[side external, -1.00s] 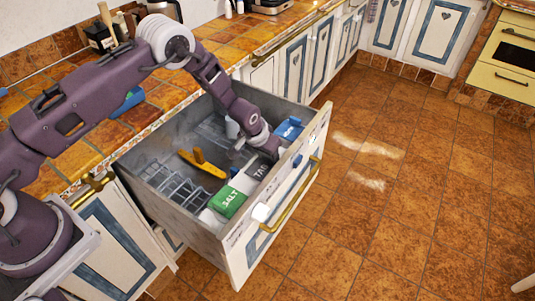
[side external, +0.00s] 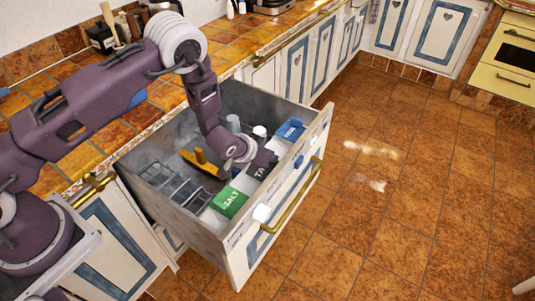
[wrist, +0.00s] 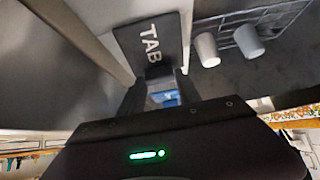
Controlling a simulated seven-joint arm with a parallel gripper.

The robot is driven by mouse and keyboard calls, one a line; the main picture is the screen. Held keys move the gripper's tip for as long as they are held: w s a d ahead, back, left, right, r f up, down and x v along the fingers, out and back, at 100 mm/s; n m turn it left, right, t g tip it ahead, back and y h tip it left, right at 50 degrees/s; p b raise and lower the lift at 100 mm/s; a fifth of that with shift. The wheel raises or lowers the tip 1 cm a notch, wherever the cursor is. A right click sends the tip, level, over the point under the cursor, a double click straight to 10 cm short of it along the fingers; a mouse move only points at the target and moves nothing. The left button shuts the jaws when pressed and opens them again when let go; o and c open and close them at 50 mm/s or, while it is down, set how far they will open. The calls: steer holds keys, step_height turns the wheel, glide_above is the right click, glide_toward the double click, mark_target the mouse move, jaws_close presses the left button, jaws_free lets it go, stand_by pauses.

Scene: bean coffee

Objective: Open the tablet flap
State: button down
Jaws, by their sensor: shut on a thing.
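The tablet flap (side external: 258,173) is a dark panel with white letters, in the open drawer between a green SALT flap (side external: 229,202) and a blue flap (side external: 290,130). In the wrist view the dark flap (wrist: 150,38) reads "TAB", and the rest of its word is covered by my fingers. My gripper (side external: 266,160) reaches down into the drawer and is shut on the flap's edge. In the wrist view my gripper (wrist: 166,88) meets the flap's lower end. Whether the flap is tilted up I cannot tell.
The drawer (side external: 222,240) stands open from the counter, with a brass handle (side external: 292,205) on its front. Inside are a wire rack (side external: 182,192), a yellow piece (side external: 202,163) and two pale cups, one at the left (wrist: 207,49) and one at the right (wrist: 248,41). The floor is clear.

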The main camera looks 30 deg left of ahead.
steer(key=shift+s+r+t, duration=0.3)
steer(key=shift+s+t, duration=0.35)
steer(key=shift+t, duration=0.25)
steer(key=shift+s+r+t, duration=0.3)
steer(key=shift+s+t, duration=0.3)
steer(key=shift+t, duration=0.3)
steer(key=c, duration=0.8)
jaws_free()
steer(key=shift+c, duration=0.2)
steer(key=v, duration=0.7)
